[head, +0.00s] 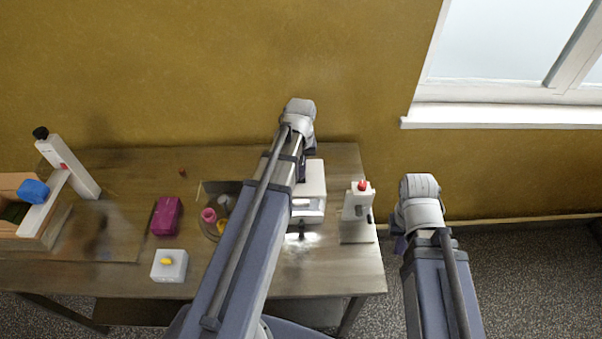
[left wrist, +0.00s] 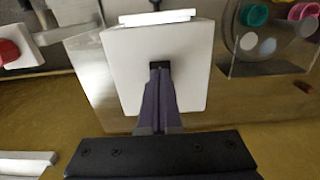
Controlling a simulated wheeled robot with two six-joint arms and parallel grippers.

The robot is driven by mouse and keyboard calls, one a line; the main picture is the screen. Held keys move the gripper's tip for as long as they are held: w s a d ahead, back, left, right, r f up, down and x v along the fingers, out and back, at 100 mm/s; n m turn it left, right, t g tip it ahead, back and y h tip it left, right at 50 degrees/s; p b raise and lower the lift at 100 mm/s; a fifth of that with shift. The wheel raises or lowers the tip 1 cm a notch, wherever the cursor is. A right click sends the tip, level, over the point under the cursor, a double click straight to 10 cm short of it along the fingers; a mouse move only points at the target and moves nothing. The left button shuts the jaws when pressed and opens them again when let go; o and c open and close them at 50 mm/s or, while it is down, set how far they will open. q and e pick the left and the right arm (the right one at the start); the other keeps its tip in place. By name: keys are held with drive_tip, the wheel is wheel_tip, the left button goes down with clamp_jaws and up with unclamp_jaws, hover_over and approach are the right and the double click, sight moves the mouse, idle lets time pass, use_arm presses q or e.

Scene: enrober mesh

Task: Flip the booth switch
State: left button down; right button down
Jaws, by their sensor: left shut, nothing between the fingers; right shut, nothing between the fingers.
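A white booth-like box (head: 314,180) stands on the table, partly hidden behind my left arm; a bright patch lies on the table in front of it. My left gripper (head: 302,172) is shut and empty at the box. In the left wrist view my left gripper (left wrist: 160,68) points over the white box (left wrist: 190,60); I cannot tell whether it touches. A light grey block with a yellow lever (head: 168,262) sits near the table's front; I cannot tell whether this is the booth switch. My right gripper (head: 399,243) is shut, beside the table's right edge, mostly hidden by its arm.
A white stand with a red top (head: 356,212) is right of the box. A wooden crate (head: 22,190) and white post (head: 75,170) stand far left. The window sill (head: 500,117) is back right.

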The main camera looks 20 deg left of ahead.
sight(302, 180)
use_arm(q)
wheel_tip(302, 180, up, 6)
drive_tip(key=p, duration=0.5)
drive_tip(key=shift+f, duration=0.1)
idle(0.4)
drive_tip(key=shift+s+d+f, duration=0.1)
drive_tip(key=shift+d+f, duration=0.1)
drive_tip(key=shift+d, duration=0.05)
drive_tip(key=s+d+f+m+b, duration=0.4)
drive_tip(key=s+d+f+b, duration=0.2)
drive_tip(key=d, duration=0.4)
drive_tip(key=s+d+f+m+y+b, duration=0.1)
drive_tip(key=s+d+f+m+b, duration=0.4)
drive_tip(key=d, duration=0.5)
wheel_tip(302, 180, down, 2)
drive_tip(key=s+b, duration=0.1)
drive_tip(key=b, duration=0.1)
drive_tip(key=shift+s+d+f+b, duration=0.25)
drive_tip(key=shift+s+b, duration=0.1)
drive_tip(key=shift+b, duration=0.05)
